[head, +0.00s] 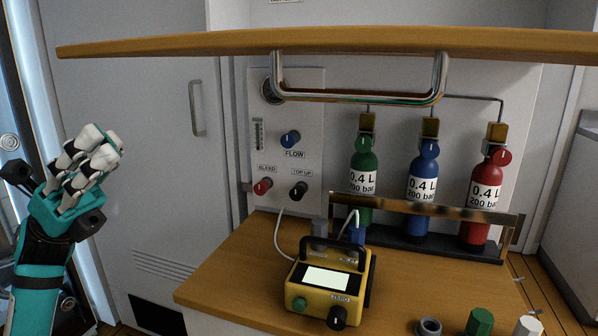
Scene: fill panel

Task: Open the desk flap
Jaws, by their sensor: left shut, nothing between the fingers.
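The desk flap (330,41) is a wooden board seen almost edge-on across the top of the head view. It is swung up, roughly level, above the cabinet's open front. A chrome bar handle (360,98) hangs from its underside. My left gripper (108,142) is shut and empty at the left, in front of the grey door. It is well to the left of the handle and below the flap, touching neither. My right gripper is not in view.
Below the flap are a knob panel (286,180) and green (361,185), blue (422,185) and red (487,195) gas bottles behind a rail. A yellow meter (328,285) stands on the wooden desk top (235,275). Small fittings (480,322) lie at the front right.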

